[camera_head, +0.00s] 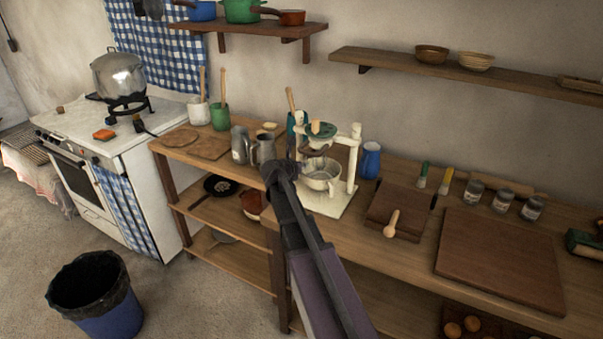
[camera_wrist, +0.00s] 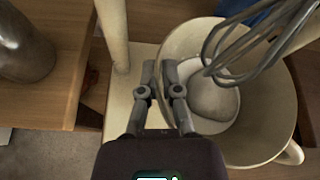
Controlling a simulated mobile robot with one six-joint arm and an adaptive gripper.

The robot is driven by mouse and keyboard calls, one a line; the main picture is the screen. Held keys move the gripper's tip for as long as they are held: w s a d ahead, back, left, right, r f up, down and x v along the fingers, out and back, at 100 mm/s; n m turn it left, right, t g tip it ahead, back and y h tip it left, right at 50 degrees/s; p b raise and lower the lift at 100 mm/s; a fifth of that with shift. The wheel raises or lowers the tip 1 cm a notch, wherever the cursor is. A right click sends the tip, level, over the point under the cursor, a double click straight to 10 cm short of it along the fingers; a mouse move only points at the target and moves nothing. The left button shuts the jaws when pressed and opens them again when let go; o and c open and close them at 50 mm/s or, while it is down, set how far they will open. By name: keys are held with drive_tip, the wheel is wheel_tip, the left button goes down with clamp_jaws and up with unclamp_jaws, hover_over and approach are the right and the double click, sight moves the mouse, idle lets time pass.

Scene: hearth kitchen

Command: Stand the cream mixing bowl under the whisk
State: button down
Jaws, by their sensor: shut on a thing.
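The cream mixing bowl (camera_head: 322,181) is at the cream whisk stand (camera_head: 354,158), over its base plate. In the wrist view the bowl (camera_wrist: 262,140) holds a pale lump. The wire whisk (camera_wrist: 262,45) hangs over the bowl's inside in that view; in the head view the bowl is below the stand's head (camera_head: 321,130). My gripper (camera_wrist: 160,72) is shut on the bowl's left rim, one finger on each side of the wall. In the head view my gripper (camera_head: 291,172) reaches the bowl's left side. I cannot tell whether the bowl's underside touches the base.
Metal jugs (camera_head: 264,148) stand close left of the stand, and a blue jug (camera_head: 371,160) stands to its right. A dark board (camera_head: 385,208) with a wooden spoon lies right of the base. Shelves (camera_head: 440,66) run along the wall above.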

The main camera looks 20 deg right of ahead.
drive_tip(key=shift+w+d, duration=0.1)
drive_tip(key=shift+w, duration=0.15)
drive_tip(key=shift+w+d+f+b, duration=0.2)
drive_tip(key=shift+w+f+b, duration=0.35)
drive_tip(key=shift+w+f, duration=0.1)
drive_tip(key=shift+f+b, duration=1.2)
drive_tip(key=shift+b, duration=0.1)
drive_tip(key=shift+f, duration=0.1)
drive_tip(key=c, duration=0.8)
unclamp_jaws()
drive_tip(key=shift+s+a+r, duration=0.1)
drive_tip(key=shift+r, duration=0.15)
drive_tip(key=p+v, duration=0.5)
drive_tip(key=v, duration=0.7)
